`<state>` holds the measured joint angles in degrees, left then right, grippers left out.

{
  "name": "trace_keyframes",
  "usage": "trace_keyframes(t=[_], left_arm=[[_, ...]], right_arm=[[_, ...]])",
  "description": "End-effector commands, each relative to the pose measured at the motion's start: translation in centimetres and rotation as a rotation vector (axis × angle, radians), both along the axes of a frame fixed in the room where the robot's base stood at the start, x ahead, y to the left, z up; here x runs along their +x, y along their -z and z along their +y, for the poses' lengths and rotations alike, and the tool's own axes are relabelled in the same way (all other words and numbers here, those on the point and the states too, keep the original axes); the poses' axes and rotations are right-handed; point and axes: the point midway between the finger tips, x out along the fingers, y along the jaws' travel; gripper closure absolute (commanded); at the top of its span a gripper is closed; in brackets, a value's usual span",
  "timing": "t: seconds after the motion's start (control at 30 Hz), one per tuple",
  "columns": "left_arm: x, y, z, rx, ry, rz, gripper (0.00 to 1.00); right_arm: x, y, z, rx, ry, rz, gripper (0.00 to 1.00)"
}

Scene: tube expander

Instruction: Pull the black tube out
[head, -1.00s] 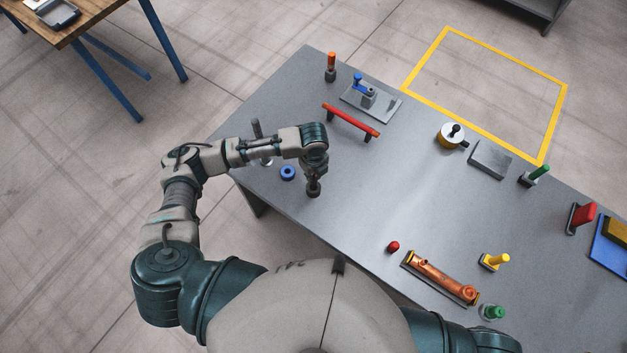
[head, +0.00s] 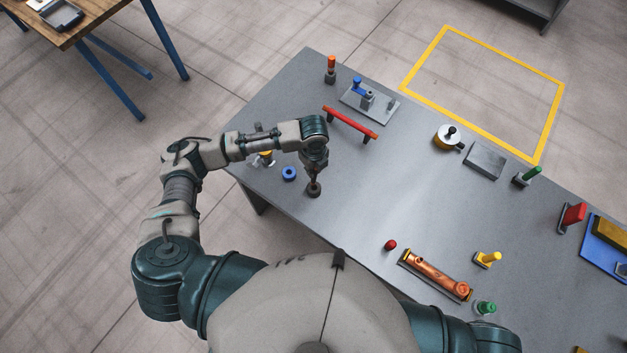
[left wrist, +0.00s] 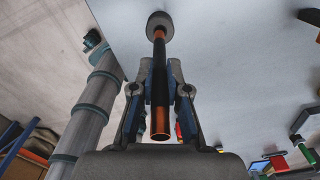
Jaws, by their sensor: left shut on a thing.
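The black tube (left wrist: 159,55) stands on a round dark base (left wrist: 160,25), with a copper-coloured section (left wrist: 160,122) nearer the wrist camera. My left gripper (left wrist: 160,78) is shut on this tube, one finger on each side. In the head view the left gripper (head: 314,172) points down over the round base (head: 314,189) near the table's front-left edge. The gripper hides most of the tube there. The tube and base still look joined or touching. My right gripper is not in view.
A blue ring (head: 289,173) lies just left of the base on the grey table (head: 400,185). A red handle bar (head: 350,122) stands behind the gripper. A copper cylinder in a holder (head: 436,275) and a red knob (head: 390,245) are to the right. The table's middle is fairly clear.

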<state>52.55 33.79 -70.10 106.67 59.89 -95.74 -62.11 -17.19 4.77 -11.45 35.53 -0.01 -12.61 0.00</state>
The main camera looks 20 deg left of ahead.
Motion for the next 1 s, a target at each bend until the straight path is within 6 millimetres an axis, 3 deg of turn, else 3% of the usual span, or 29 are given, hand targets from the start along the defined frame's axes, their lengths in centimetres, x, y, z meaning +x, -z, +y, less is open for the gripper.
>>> trace_keyframes(t=[1.0], left_arm=[[0.0, -5.6, 0.0, -0.002, 0.001, -0.001, 1.00]], right_arm=[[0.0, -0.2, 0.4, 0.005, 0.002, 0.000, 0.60]])
